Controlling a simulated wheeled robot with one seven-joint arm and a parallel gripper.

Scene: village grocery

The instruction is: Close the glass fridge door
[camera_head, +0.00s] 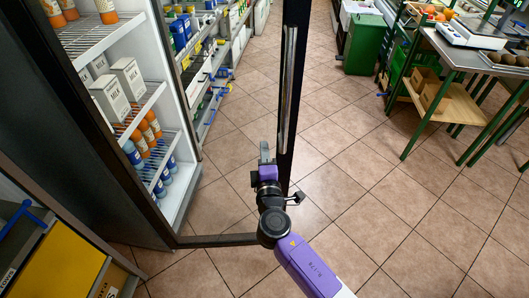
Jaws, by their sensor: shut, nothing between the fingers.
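The glass fridge door (293,100) stands wide open, its dark frame upright near the middle of the view with a long metal handle (287,85) on it. Its glass is clear and the floor shows through it. The door's bottom edge runs left to the fridge (178,110), whose lit white interior is exposed. My gripper (264,152) is shut and empty. In the picture it lies just left of the door's upright frame, below the handle. I cannot tell whether it touches the door.
Milk cartons and bottles stand on the fridge shelves (150,98). A yellow-fronted unit (60,262) is at the lower left. Stocked shelves (205,60) line the aisle behind. A green-legged table (470,60) with a scale and a green bin (365,45) stand right. The tiled floor between is clear.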

